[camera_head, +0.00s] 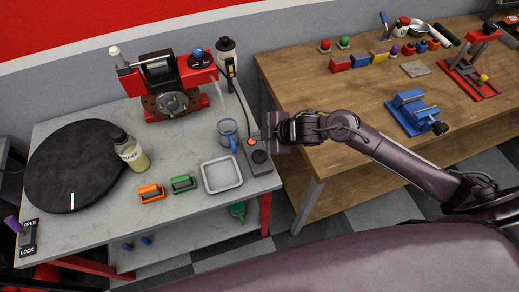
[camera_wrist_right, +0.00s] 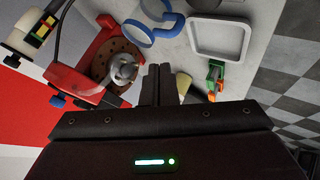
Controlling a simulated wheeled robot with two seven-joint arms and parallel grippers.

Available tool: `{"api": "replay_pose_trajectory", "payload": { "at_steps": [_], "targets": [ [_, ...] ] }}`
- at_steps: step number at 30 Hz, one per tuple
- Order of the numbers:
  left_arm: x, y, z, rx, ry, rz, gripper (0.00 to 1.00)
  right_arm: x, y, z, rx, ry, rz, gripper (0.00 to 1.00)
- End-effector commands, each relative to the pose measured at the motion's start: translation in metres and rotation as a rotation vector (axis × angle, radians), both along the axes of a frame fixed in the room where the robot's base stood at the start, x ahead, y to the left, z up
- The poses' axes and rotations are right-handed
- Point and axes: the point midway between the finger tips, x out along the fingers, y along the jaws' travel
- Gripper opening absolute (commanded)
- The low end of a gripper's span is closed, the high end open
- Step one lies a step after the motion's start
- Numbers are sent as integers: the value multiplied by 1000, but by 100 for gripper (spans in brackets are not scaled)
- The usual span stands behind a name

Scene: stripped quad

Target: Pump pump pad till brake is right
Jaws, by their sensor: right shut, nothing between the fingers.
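The pump pad (camera_head: 259,156) is a dark round button on a grey base at the right edge of the grey table. A small red light or knob (camera_head: 251,142) is beside it. The red brake assembly (camera_head: 197,72) with a grey disc (camera_head: 173,103) stands at the back; it also shows in the wrist view (camera_wrist_right: 88,80). A white reservoir (camera_head: 226,45) has a coloured strip gauge (camera_head: 230,66), whose reading is too small to tell. My right gripper (camera_head: 268,134) is shut and empty, just above and behind the pad. Its fingers (camera_wrist_right: 157,82) are together in the wrist view.
Orange (camera_head: 151,193) and green (camera_head: 183,183) blocks, a labelled bottle (camera_head: 130,151) and a black turntable (camera_head: 85,168) are farther left. A wooden bench (camera_head: 350,110) with tools stands right.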

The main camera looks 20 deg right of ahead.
Motion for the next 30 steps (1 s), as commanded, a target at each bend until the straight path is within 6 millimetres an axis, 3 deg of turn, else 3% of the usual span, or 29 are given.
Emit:
{"api": "replay_pose_trajectory", "payload": {
  "at_steps": [5,17,23,30],
  "targets": [
    [0,0,5,0,-1,0,0,0,-12,9,-25,3,74,0],
    [2,-1,2,-1,-3,0,0,0,-11,6,-23,3,74,0],
    [2,-1,-12,-2,-4,0,0,0,-11,-9,-23,3,74,0],
    [2,-1,-44,-2,-4,-1,0,0,-11,-43,-24,3,73,0]
  ]
}}
